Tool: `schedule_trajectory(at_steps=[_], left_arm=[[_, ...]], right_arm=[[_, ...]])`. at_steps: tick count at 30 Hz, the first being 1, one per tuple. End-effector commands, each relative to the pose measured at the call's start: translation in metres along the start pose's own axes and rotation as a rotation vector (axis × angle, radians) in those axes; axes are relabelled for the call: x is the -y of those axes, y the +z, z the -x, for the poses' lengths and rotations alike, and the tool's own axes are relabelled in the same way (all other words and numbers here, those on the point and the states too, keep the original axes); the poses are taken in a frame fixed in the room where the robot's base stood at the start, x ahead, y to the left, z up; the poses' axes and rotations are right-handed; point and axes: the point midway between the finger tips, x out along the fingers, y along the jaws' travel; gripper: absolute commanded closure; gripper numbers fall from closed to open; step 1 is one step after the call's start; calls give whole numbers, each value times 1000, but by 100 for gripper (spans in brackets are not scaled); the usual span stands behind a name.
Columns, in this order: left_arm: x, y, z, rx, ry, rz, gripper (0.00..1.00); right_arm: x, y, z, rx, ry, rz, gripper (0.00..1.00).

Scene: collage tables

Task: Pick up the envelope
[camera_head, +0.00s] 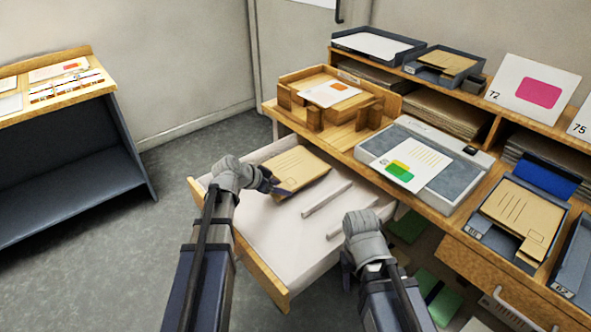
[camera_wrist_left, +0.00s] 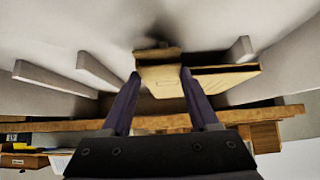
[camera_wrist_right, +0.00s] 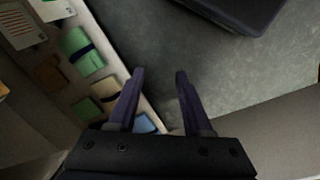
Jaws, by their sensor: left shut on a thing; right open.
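A tan envelope (camera_head: 297,168) with printed lines lies in the back of an open white-lined drawer (camera_head: 285,235). My left gripper (camera_head: 275,186) reaches into the drawer at the envelope's near left edge. In the left wrist view, its two fingers are on either side of a tan piece, the envelope (camera_wrist_left: 160,80), and are shut on it. Another tan slab (camera_wrist_left: 222,80) shows beside the right finger there; I cannot tell whether it is part of the same envelope. My right gripper (camera_wrist_right: 158,75) is open and empty, near the drawer's front right side.
White dividers (camera_head: 325,198) stand in the drawer. The desk above holds a wooden tray (camera_head: 308,115), a grey board with a printed sheet (camera_head: 410,163), and a tray of envelopes (camera_head: 520,215). Green packets (camera_head: 437,298) lie below. Open floor and a low shelf (camera_head: 60,175) are at left.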

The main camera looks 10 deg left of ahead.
Motion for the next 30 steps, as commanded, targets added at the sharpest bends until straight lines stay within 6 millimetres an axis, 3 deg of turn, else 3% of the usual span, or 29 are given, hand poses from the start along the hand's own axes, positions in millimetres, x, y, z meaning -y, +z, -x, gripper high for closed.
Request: schedule_trajectory(at_steps=[1, 13, 23, 30], left_arm=[[0, 0, 0, 0, 0, 0, 50], [0, 0, 0, 0, 0, 0, 93], [0, -2, 4, 0, 0, 0, 93], [0, -16, 22, 0, 0, 0, 93]], right_arm=[[0, 0, 0, 0, 0, 0, 50], [0, 0, 0, 0, 0, 0, 50], [0, 0, 4, 0, 0, 0, 50], [-2, 2, 26, 0, 0, 0, 50]])
